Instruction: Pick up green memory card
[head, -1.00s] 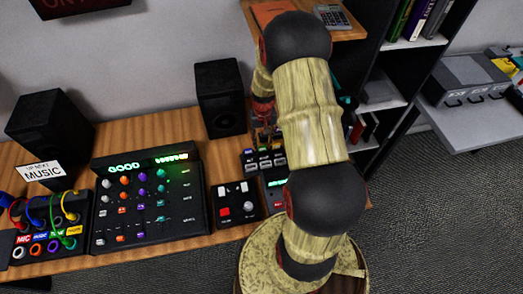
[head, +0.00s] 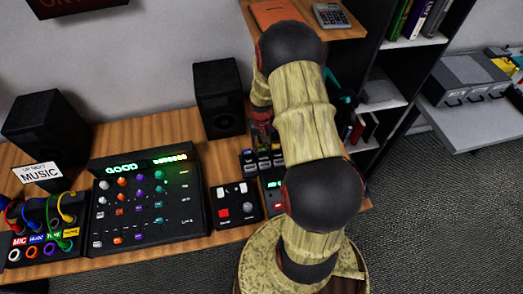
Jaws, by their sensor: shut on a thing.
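My gripper (head: 262,138) is only partly in view, small and dark behind my arm, above the small black unit with labelled slots (head: 263,160) on the wooden desk. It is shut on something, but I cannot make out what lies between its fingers. I cannot pick out the green memory card in this view; my arm and gripper hide part of the slotted unit. A small black box with a lit green display (head: 273,184) sits in front of the slotted unit, partly behind my arm.
A black speaker (head: 219,97) stands left of my gripper. A mixing console (head: 146,200) and a small button box (head: 235,204) are on the desk (head: 165,128). A raised shelf (head: 345,32) holds a calculator (head: 330,15). Dark shelving stands to the right.

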